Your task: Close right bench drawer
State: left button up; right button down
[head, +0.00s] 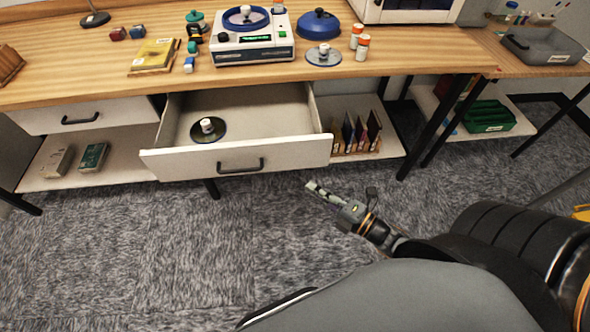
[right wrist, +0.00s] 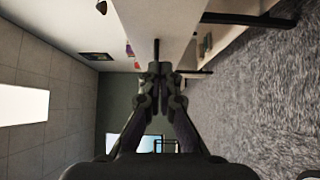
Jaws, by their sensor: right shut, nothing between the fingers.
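The right bench drawer (head: 255,157) is pulled out from under the wooden bench in the head view. It has a white front with a dark bar handle (head: 240,165). Inside it lies a dark round disc with a white knob (head: 208,129); the rest of the drawer floor that shows is bare. My right gripper (head: 312,187) is shut and empty. In the head view it appears just below the right end of the drawer front, apart from the handle. It also shows in the right wrist view (right wrist: 158,72), fingers together. My left gripper is not in view.
A second, closed drawer (head: 80,115) is at the left. The benchtop (head: 110,85) carries a white device (head: 252,45), a blue lid (head: 318,23) and small bottles. A lower shelf (head: 375,142) holds upright slats in a rack. Grey carpet before the drawer is clear.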

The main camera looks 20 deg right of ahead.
aim_at(284, 158)
jog(key=w, duration=0.2)
jog(key=w+a, duration=0.1)
jog(key=w, duration=0.2)
jog(key=w+a+b, duration=0.1)
jog(key=w, duration=0.2)
jog(key=shift+w, duration=0.25)
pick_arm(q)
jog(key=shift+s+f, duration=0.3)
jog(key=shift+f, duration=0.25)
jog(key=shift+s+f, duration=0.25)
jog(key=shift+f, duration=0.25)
pick_arm(e)
jog(key=shift+w+d, duration=0.2)
jog(key=shift+w, duration=0.3)
jog(key=shift+w, duration=0.1)
